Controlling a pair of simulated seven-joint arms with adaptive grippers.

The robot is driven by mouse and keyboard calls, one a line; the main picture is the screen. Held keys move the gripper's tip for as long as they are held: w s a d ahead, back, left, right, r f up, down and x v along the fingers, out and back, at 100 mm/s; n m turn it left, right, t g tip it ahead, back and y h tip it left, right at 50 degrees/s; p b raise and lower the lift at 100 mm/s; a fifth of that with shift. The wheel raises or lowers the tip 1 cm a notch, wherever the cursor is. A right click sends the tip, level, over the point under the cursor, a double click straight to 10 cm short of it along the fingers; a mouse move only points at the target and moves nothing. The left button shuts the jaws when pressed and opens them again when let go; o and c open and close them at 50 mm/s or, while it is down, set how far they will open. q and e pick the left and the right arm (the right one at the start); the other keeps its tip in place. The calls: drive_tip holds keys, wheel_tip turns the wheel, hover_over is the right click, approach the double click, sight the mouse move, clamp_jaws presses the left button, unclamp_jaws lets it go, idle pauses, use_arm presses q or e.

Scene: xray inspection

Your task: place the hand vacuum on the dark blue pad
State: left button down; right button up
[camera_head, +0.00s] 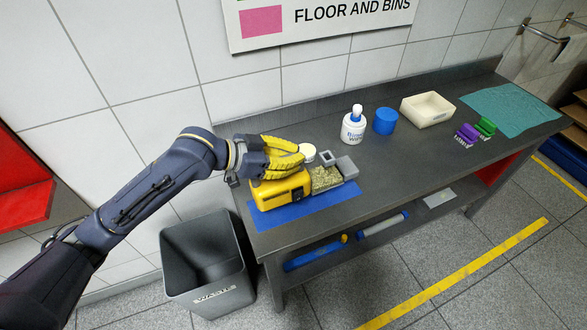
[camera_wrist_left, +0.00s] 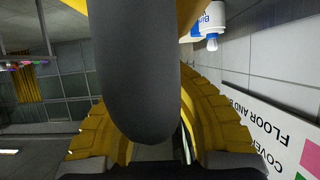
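The hand vacuum (camera_head: 279,192) has a yellow body, a clear chamber with tan debris and a grey front end. It lies lengthwise over the dark blue pad (camera_head: 312,205) at the table's left end. The pad's front strip shows; the rest is hidden beneath it. I cannot tell whether a thin gap separates them. My left gripper (camera_head: 284,158), with yellow ribbed fingers, is at the vacuum's top. In the left wrist view the fingers (camera_wrist_left: 158,120) close around its dark grey handle (camera_wrist_left: 135,75). My right gripper is out of view.
A white-lidded jar (camera_head: 307,151) stands close behind the vacuum. Further right are a white bottle (camera_head: 353,128), blue cup (camera_head: 385,121), cream tray (camera_head: 427,109), purple and green brushes (camera_head: 474,132) and teal mat (camera_head: 510,108). A waste bin (camera_head: 208,265) stands left of the table.

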use_arm(q)
drive_tip(key=shift+f, duration=2.1)
drive_tip(key=c, duration=1.6)
unclamp_jaws()
drive_tip(key=shift+f, duration=0.1)
drive_tip(key=shift+o, duration=0.2)
drive_tip(key=shift+a, duration=0.1)
drive_tip(key=shift+v, duration=5.95)
